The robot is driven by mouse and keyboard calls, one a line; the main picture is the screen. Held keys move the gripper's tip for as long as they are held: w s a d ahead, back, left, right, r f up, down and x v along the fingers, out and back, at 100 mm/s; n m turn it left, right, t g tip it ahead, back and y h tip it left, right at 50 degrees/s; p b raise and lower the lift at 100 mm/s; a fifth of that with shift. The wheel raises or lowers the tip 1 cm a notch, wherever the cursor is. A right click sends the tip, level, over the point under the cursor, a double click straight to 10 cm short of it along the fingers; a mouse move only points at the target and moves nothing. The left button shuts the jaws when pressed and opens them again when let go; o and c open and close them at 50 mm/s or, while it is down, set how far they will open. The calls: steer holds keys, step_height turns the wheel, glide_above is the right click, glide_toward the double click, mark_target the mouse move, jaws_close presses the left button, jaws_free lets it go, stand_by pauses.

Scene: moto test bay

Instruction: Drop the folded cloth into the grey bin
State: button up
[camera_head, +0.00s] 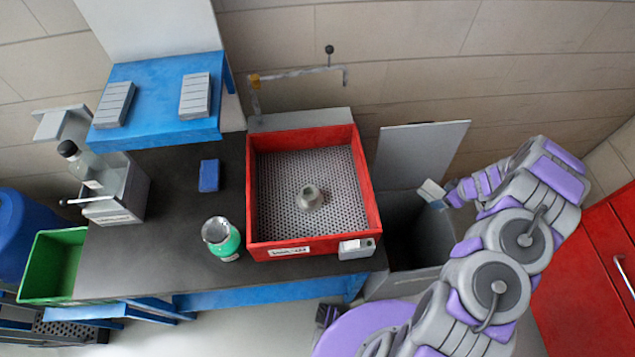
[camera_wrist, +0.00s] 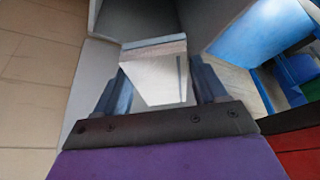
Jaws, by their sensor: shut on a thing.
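My gripper (camera_head: 441,197) is shut on the folded cloth (camera_head: 430,190), a small pale block with a grey edge. In the wrist view the cloth (camera_wrist: 156,78) sits between my two dark blue fingers (camera_wrist: 162,88). The grey bin (camera_head: 392,287) stands open to the right of the bench, its lid (camera_head: 420,152) raised against the wall. In the head view the cloth overlaps the right back part of the bin's opening. Its exact height above the rim is hard to tell. The bin's inside is dark and its floor is hard to make out.
A red tray (camera_head: 251,200) with a perforated floor is on the dark bench (camera_head: 150,255), close left of the bin. A red cabinet (camera_head: 590,280) stands at the right.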

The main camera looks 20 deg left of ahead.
steer(key=s+f+n+g+b, duration=0.1)
steer(key=s+f+n, duration=0.2)
steer(key=f, duration=1.3)
steer(key=shift+d+n+g, duration=0.25)
steer(key=shift+n+g, duration=0.15)
steer(key=shift+n, duration=0.5)
steer(key=shift+s, duration=0.1)
steer(key=o, duration=1.1)
steer(key=shift+f, duration=0.1)
steer(key=v, duration=1.7)
steer(key=shift+d+p, duration=0.3)
steer(key=shift+d, duration=0.1)
